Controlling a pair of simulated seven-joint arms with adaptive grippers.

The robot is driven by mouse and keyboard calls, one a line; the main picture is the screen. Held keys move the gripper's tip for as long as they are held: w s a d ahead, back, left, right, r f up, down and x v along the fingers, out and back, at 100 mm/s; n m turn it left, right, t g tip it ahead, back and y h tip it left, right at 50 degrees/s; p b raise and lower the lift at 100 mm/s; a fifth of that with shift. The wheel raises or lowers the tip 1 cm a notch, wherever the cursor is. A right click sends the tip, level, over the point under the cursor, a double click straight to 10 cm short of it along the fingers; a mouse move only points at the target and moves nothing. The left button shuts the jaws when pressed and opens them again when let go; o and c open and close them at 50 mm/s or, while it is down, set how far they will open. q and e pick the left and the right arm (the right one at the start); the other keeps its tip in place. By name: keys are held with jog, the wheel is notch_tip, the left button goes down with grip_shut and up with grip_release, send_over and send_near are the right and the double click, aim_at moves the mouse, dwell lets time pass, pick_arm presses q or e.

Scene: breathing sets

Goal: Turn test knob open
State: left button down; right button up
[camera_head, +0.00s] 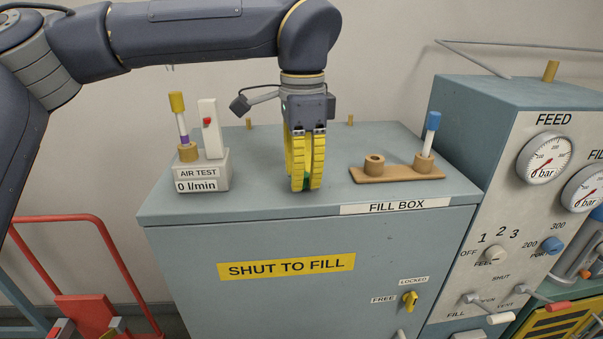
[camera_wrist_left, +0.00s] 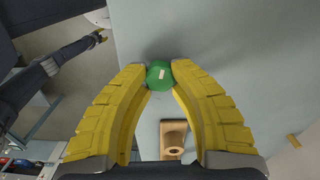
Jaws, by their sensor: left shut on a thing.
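A green knob (camera_wrist_left: 158,76) with a short white mark sits between my left fingertips in the left wrist view. In the head view only a sliver of it (camera_head: 306,182) shows; the yellow fingers hide the rest. My left gripper (camera_head: 304,186) points down over the top of the fill box (camera_head: 250,199) and is shut on this knob. In the left wrist view the fingertips (camera_wrist_left: 160,66) touch it on both sides. I cannot read a label on it. The air test unit (camera_head: 203,173) stands left of the gripper and reads 0 l/min.
A brown holder (camera_head: 398,173) carries a blue-capped piece (camera_head: 431,130) right of the gripper. A gauge panel (camera_head: 515,220) with knobs and levers stands at right, a red trolley (camera_head: 90,312) at lower left.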

aim_at(304, 174)
pick_arm(q)
jog(key=shift+d, duration=0.1)
dwell(0.3)
jog(key=c, duration=1.3)
grip_release()
jog(key=shift+d, duration=0.1)
jog(key=shift+o, duration=1.3)
notch_tip(304, 174, up, 12)
